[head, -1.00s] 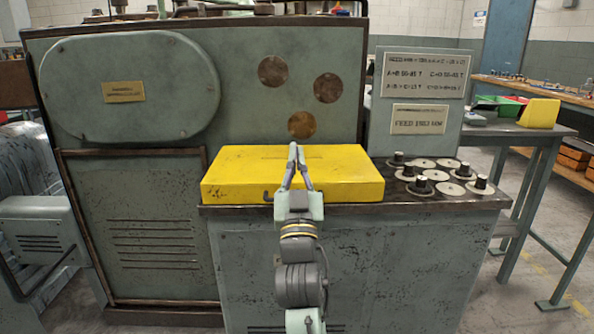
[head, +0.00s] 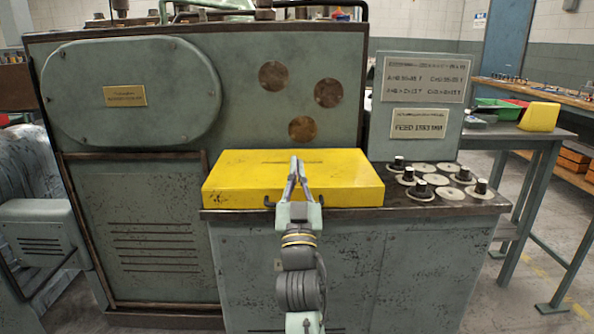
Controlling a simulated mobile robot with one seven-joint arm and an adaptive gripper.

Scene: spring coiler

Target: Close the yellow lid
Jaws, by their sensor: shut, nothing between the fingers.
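The yellow lid (head: 235,183) is a wide, shallow box-like cover on the front worktop of the green machine. It appears to lie flat, with its front face upright along the worktop's front edge. A dark handle shows at its front on both sides of my gripper, which hides the handle's middle. My gripper (head: 297,160) is shut and empty, its fingers pointing away over the middle of the lid. I cannot tell whether the fingertips touch the lid's top.
Several dark knobs on round pale dials (head: 423,189) stand on the worktop just right of the lid. An upright sign panel (head: 420,88) rises behind them. The machine's tall body (head: 240,110) stands directly behind the lid.

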